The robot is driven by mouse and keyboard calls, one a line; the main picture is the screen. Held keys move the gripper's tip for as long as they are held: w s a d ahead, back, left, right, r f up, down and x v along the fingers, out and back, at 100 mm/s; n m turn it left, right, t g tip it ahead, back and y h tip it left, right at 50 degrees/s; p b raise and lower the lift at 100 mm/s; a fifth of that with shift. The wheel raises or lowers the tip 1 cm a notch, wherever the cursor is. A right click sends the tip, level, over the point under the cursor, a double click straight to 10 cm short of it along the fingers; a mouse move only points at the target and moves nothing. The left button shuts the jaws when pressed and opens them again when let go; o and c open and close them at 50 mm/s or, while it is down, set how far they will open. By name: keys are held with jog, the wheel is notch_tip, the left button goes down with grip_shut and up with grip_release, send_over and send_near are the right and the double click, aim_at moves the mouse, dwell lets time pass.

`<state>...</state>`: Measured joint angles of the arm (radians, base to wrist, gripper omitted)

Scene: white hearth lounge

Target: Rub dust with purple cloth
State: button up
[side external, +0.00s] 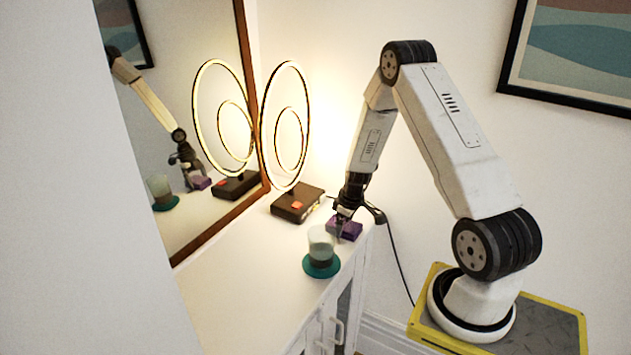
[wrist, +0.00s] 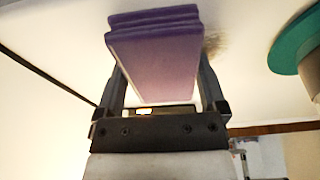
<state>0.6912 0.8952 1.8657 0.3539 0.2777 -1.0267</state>
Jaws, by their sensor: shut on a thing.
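The purple cloth (wrist: 152,62) is a folded, block-like pad between my gripper's fingers in the wrist view. In the side external view the cloth (side external: 345,229) is at the cabinet top, near its right end. My gripper (side external: 347,215) is shut on it and points down; it also shows in the wrist view (wrist: 160,90). A brownish dust smudge (wrist: 214,44) lies on the white surface just right of the cloth in the wrist view. In the side external view I cannot make out the dust. Whether the cloth touches the surface is unclear.
A pale cup-like candle (side external: 321,242) stands on a teal dish (side external: 321,265) close in front of the cloth. A ring lamp (side external: 285,125) on a dark base (side external: 297,204) stands behind. A mirror (side external: 190,120) is at the left. The white cabinet top (side external: 235,290) is clear at the front left.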

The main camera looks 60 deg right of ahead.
jog(key=shift+s+a+f, duration=0.1)
jog(key=shift+a+f, duration=0.05)
jog(key=shift+a, duration=0.85)
jog(key=shift+a, duration=0.1)
jog(key=shift+s+a, duration=0.1)
jog(key=shift+a, duration=1.85)
jog(key=shift+r, duration=0.2)
jog(key=shift+d+r, duration=0.1)
jog(key=shift+r, duration=2.85)
jog(key=shift+w+r, duration=0.1)
jog(key=shift+w, duration=0.1)
jog(key=shift+r, duration=1.4)
jog(key=shift+w, duration=0.1)
